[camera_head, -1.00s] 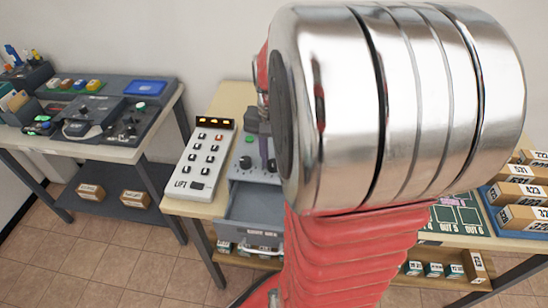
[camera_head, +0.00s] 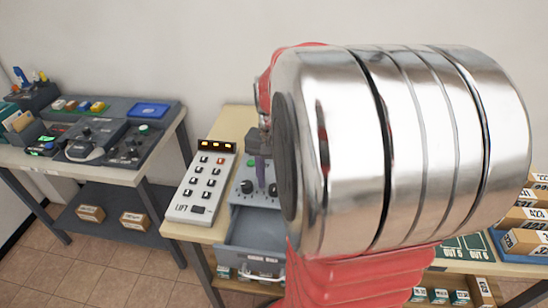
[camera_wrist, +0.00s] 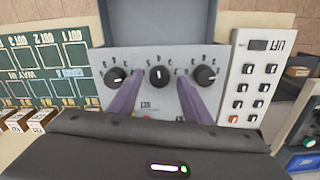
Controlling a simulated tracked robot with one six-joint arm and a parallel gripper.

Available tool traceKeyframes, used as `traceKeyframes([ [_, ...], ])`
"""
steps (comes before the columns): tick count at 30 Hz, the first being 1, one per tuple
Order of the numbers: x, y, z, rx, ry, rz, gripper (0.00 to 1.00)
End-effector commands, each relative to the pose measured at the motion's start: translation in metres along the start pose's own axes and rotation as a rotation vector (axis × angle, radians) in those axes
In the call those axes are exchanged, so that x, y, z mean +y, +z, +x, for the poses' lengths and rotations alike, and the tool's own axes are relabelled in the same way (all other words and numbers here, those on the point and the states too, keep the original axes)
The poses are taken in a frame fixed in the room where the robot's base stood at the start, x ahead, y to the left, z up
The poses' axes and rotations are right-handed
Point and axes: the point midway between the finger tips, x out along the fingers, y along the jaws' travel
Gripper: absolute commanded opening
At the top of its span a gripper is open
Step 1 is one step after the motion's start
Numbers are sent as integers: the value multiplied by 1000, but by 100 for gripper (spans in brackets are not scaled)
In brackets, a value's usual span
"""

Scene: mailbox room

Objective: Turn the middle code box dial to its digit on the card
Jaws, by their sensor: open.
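The grey code box (camera_wrist: 166,58) has three black dials in a row in the wrist view. The middle dial (camera_wrist: 158,76) has its white mark pointing roughly straight up and down. The left dial (camera_wrist: 116,78) and right dial (camera_wrist: 205,76) stand on either side. My gripper (camera_wrist: 159,82) is open, its two purple fingers on either side of the middle dial; I cannot tell whether they touch it. In the head view the fingers (camera_head: 261,170) are over the code box (camera_head: 240,174), and my arm hides its right part. I cannot make out the card.
An open grey drawer (camera_head: 238,227) juts out below the dials. The white lift panel (camera_head: 204,183) stands close by on the same table. A board marked OUT (camera_wrist: 48,60) lies on the other side. A separate console table (camera_head: 110,178) stands at the left.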

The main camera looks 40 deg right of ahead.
Motion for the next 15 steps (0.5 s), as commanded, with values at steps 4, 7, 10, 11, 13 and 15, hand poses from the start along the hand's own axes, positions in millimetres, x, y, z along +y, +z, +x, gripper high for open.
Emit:
traceKeyframes([
  [4, 0, 0, -21, 3, -2, 0, 44],
  [7, -1, -1, -38, 4, -2, 0, 44],
  [10, -1, -1, -55, 4, -2, 0, 44],
  [11, -1, -1, -61, 4, -2, 0, 44],
  [13, -1, -1, -73, 3, -2, 0, 44],
  [15, -1, -1, -85, 3, -2, 0, 44],
])
